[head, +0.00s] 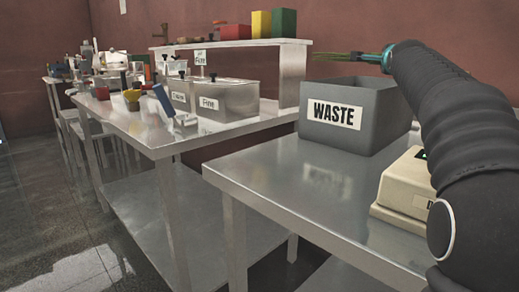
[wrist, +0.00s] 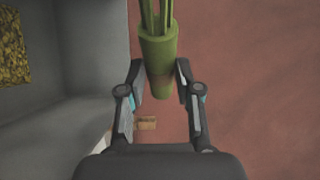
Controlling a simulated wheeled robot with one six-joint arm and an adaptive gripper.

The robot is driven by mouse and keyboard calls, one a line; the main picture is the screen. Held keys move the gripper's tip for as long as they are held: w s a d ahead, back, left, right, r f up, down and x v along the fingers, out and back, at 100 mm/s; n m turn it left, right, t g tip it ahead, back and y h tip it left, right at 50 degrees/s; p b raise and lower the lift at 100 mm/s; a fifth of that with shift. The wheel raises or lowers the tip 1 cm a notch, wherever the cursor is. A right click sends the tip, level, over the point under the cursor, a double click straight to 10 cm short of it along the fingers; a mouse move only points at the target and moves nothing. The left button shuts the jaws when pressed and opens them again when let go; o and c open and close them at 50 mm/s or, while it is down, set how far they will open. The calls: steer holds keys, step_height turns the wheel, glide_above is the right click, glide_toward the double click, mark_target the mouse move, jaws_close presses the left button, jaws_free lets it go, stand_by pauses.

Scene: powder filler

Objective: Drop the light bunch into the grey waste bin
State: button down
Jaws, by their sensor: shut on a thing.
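My gripper (head: 385,58) is at the upper right of the head view, shut on a green bunch (head: 338,56) of thin stalks. In the wrist view, the bunch (wrist: 158,50) has a thick, light green base between the two fingers (wrist: 160,72), with its stalks running out of the top of the picture. The grey waste bin (head: 390,113), labelled WASTE, stands on the near metal table. In the head view the bunch shows above the bin's rim; I cannot tell whether it is directly over the opening. The bin's inside is mostly hidden in the head view.
A beige device (head: 405,190) stands in front of the bin, partly behind my arm. The near table (head: 285,190) is clear left of it. Another table (head: 150,145) holds labelled metal containers (head: 230,100) and tools. A raised shelf (head: 290,60) carries coloured boxes.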

steer(key=shift+s+f+b, duration=0.1)
steer(key=shift+f+b, duration=0.5)
steer(key=shift+f, duration=0.6)
steer(key=c, duration=0.7)
jaws_free()
steer(key=shift+v, duration=3.95)
